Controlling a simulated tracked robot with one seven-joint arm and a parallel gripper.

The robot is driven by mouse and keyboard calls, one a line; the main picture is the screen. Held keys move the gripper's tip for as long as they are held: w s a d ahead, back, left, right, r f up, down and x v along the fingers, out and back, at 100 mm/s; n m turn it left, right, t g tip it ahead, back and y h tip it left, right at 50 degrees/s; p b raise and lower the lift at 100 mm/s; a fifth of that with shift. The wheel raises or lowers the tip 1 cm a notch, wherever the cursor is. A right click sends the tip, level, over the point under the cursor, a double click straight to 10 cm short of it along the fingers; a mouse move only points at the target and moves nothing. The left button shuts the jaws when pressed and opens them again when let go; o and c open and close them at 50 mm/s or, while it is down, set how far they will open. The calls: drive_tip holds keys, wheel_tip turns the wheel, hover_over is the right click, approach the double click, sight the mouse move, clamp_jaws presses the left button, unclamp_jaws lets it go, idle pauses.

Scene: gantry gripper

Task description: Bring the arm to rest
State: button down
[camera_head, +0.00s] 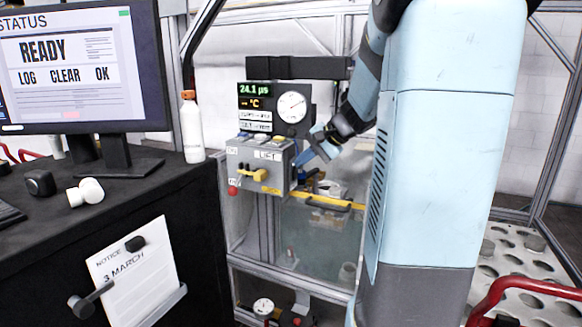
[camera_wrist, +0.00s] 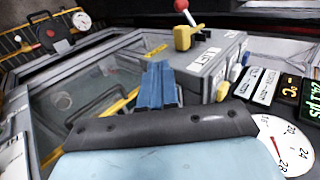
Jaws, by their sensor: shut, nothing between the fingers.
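My arm reaches down from the top of the head view, behind my blue column. My gripper (camera_head: 303,160) is at the right side of the grey LIFT control box (camera_head: 243,157). In the wrist view my gripper (camera_wrist: 157,72) shows its blue fingers together and empty. They point past the side of the LIFT box (camera_wrist: 203,62); I cannot tell whether they touch it. The box carries a yellow lever (camera_head: 254,175) with a red knob (camera_head: 233,190). The lever also shows in the wrist view (camera_wrist: 188,37).
A panel with a round gauge (camera_head: 291,107) stands above the box. A clear enclosure with a yellow-edged rim (camera_head: 327,203) lies below my gripper. A black desk (camera_head: 178,190) with a monitor (camera_head: 80,65) and white bottle (camera_head: 191,128) is at left. Frame posts surround the cell.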

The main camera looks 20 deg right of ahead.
drive_tip(key=shift+s+d+r, duration=0.1)
drive_tip(key=s+a+n+h, duration=0.3)
drive_tip(key=s+a+n, duration=0.2)
drive_tip(key=s, duration=0.7)
drive_tip(key=s+a+n+g+h, duration=0.1)
drive_tip(key=s+a+n+h, duration=0.2)
drive_tip(key=s, duration=1)
drive_tip(key=a+n, duration=0.2)
drive_tip(key=a, duration=0.3)
drive_tip(key=shift+g, duration=0.3)
drive_tip(key=c, duration=1.8)
unclamp_jaws()
